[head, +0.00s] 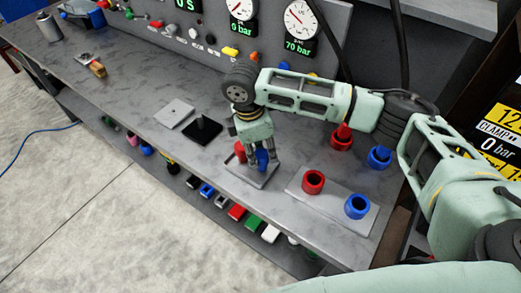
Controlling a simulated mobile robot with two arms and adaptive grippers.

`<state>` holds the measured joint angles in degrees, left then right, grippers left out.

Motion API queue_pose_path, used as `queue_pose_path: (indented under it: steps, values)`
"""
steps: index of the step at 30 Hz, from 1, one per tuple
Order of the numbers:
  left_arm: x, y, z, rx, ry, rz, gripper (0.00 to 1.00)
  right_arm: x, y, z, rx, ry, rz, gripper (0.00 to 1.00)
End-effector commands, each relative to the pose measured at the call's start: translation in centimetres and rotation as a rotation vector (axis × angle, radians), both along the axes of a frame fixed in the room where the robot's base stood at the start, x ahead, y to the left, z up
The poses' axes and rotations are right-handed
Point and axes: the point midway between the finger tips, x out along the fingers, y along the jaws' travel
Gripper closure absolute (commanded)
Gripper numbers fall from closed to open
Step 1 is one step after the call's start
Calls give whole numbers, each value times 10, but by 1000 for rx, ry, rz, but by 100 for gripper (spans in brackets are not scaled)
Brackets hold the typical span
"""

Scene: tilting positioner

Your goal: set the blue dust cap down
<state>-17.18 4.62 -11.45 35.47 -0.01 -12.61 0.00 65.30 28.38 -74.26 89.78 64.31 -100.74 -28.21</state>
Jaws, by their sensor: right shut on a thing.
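My right gripper (256,162) points down over a small grey plate (241,173) near the middle of the bench. It is shut on the blue dust cap (262,159), which shows between its fingers. The fingers hide part of the cap, and I cannot tell whether its lower end touches the plate. A red cap (240,152) is just left of the fingers, over the same plate. My left gripper is not in view.
A larger plate to the right carries a red ring-shaped socket (313,181) and a blue one (357,206). Red (342,137) and blue (379,157) hose couplings stand behind it. The gauge panel (270,30) borders the back.

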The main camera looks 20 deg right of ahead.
Motion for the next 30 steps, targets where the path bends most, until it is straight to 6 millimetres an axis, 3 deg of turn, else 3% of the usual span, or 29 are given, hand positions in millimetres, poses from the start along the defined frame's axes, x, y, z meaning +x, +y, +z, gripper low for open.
queue_pose_path:
  steps: [14,15,18,21,30]
  values:
    - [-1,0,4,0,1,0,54,0,0,-12,1,-1,1,98]
    - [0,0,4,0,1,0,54,0,0,-12,1,-2,1,69]
    - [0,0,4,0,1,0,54,0,0,-12,1,-2,1,60]
    - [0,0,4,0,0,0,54,0,0,-12,1,-1,1,54]
    - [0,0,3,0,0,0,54,0,0,-10,1,-2,1,54]
